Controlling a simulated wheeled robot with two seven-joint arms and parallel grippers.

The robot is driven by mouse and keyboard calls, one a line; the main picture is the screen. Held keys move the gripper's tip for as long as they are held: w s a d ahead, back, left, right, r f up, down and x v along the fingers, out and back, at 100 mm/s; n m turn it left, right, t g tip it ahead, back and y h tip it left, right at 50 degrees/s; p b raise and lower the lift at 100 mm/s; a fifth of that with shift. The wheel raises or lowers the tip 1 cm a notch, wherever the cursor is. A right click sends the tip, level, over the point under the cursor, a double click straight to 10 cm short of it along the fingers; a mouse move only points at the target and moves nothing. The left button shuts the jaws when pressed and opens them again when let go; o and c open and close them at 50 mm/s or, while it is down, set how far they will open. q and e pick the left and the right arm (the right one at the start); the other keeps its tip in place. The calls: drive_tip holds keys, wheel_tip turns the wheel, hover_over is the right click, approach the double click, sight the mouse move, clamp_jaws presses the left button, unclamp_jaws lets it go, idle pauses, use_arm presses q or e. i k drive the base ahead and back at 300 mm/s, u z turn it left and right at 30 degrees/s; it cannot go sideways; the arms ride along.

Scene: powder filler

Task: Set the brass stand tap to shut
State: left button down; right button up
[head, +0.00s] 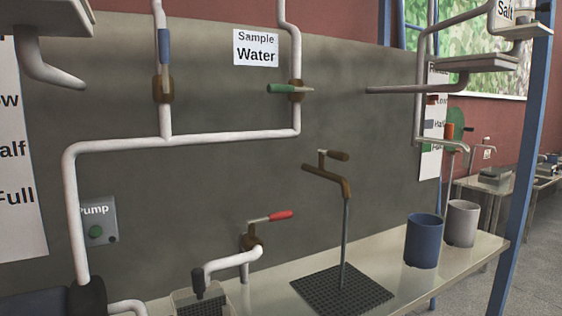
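The brass stand tap (327,178) sits on top of a thin grey upright post (345,240), right of the middle in the head view. Its brown body slants from upper left down to the post. A short stem rises from the body and carries a small brown lever (338,155), which points right and slightly down. The lever looks roughly in line with the body, but I cannot tell the exact angle. The post stands on a black grating (340,290) in the bench. Neither of my grippers is in view, and nothing touches the tap.
A red-handled tap (270,217) is left of the post, its spout over a clear container (185,304). A blue cup (423,240) and a grey cup (462,223) stand to the right. White pipes (200,139) with blue and green levers run along the dark panel behind.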

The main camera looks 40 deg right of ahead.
sight(339, 156)
drive_tip(key=z, duration=1.65)
drive_tip(key=k, duration=0.4)
drive_tip(key=z, duration=0.05)
drive_tip(key=i, duration=1)
drive_tip(key=u, duration=0.6)
